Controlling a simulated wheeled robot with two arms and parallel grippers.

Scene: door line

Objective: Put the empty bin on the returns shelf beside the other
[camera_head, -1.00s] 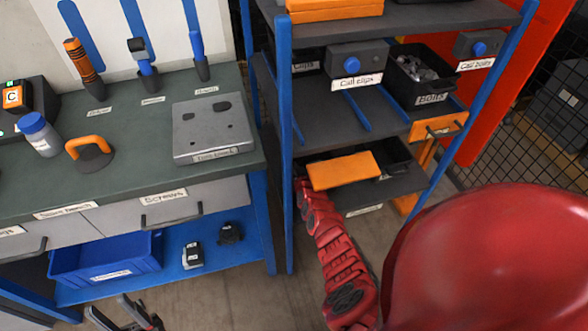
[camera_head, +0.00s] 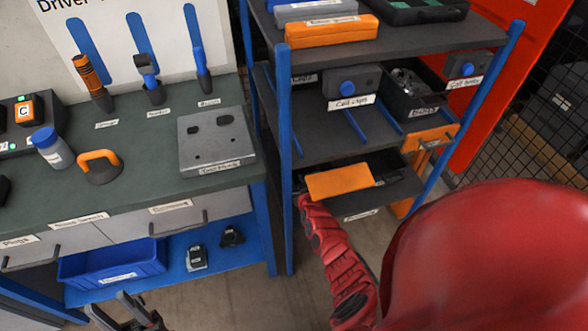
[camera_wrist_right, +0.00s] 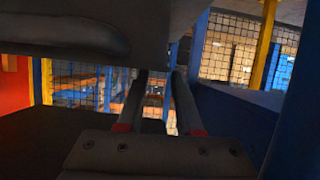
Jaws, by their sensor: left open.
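A dark bin (camera_head: 398,182) stands on the low shelf (camera_head: 362,202) of the blue-posted rack in the head view; its inside is too dark to judge. An orange flat piece (camera_head: 340,182) lies in front of it, covering part of it; I cannot tell if it belongs to a bin. My red right arm reaches up to this piece's left end, and its gripper is hidden there. In the right wrist view, my right gripper (camera_wrist_right: 158,75) has its fingers apart, with background between them, under a dark panel. My left gripper (camera_head: 127,312) is open and empty at the bottom left.
A black bin labelled Bolts (camera_head: 410,98) holds grey parts on the middle shelf. A blue bin (camera_head: 112,268) sits under the workbench (camera_head: 150,185). Blue posts and a red panel (camera_head: 497,110) flank the rack.

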